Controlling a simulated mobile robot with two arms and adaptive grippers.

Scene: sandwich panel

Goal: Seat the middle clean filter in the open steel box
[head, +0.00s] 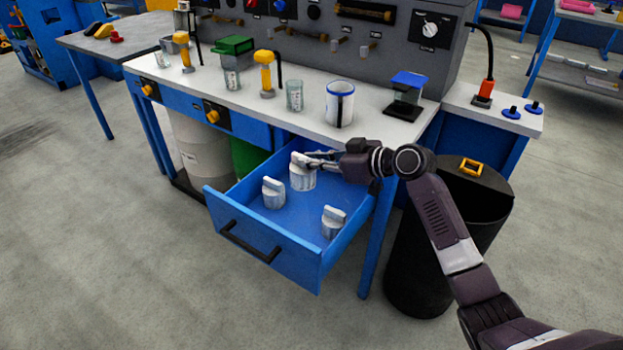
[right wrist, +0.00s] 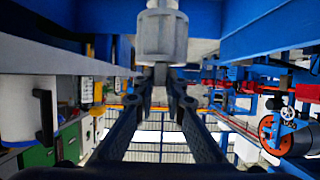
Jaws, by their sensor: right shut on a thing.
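Three white filters with raised grip bars show in the open blue drawer (head: 255,220) in the head view. In the right wrist view the fingertips (right wrist: 161,76) close on the bar of this filter (right wrist: 162,35). I cannot tell which thing is the open steel box. My left gripper is not in view.
A white canister with a blue rim (head: 340,104) stands on the bench (head: 300,123) above the drawer, beside a blue-topped stand (head: 407,88). Glass beakers and yellow-topped valves line the bench. A black bin (head: 420,270) stands right of the drawer, under my right arm.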

